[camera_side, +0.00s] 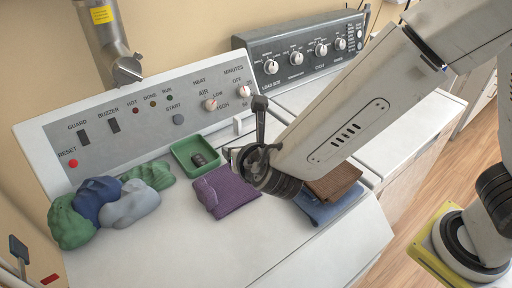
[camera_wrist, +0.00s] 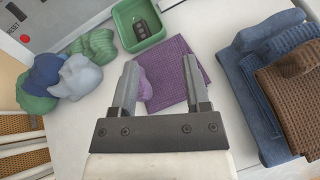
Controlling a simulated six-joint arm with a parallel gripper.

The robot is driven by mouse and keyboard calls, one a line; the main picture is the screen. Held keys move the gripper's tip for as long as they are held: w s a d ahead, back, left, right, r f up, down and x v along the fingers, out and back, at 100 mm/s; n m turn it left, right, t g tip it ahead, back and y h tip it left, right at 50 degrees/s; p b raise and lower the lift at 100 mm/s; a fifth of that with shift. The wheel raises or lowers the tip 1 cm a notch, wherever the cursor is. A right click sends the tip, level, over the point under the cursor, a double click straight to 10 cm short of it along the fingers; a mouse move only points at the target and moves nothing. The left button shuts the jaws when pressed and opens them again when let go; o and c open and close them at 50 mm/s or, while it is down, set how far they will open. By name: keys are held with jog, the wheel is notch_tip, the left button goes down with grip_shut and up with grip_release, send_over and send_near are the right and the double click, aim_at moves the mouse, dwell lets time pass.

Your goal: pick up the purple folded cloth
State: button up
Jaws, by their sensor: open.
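The purple folded cloth (camera_side: 226,192) lies flat on the white machine top, just in front of a green tray. In the wrist view the purple cloth (camera_wrist: 174,74) shows between and beyond my fingers, with a lighter bunched part near the left finger. My gripper (camera_wrist: 161,75) is open, with the two fingers apart and nothing held. In the side view my gripper (camera_side: 246,160) is to the right of the cloth, seen partly behind my wrist; its height above the cloth is hard to tell.
The green tray (camera_wrist: 120,38) holds a dark key fob (camera_wrist: 141,29). Bunched green, blue and grey cloths (camera_side: 106,207) lie at the left. Folded brown (camera_side: 334,181) and blue (camera_side: 322,208) cloths lie at the right. Control panels (camera_side: 150,107) rise behind.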

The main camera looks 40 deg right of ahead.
jog(key=a+n+t+y, duration=0.25)
jog(key=a+n, duration=0.25)
jog(key=a, duration=0.3)
send_near(204, 187)
jog(key=w, duration=0.3)
jog(key=shift+f+g+y, duration=0.25)
jog(key=shift+f+g, duration=0.1)
jog(key=shift+w, duration=0.15)
jog(key=shift+x, duration=1.2)
jog(key=shift+w, duration=0.1)
jog(key=shift+x, duration=2.5)
jog(key=shift+d, duration=0.15)
jog(key=shift+c, duration=0.2)
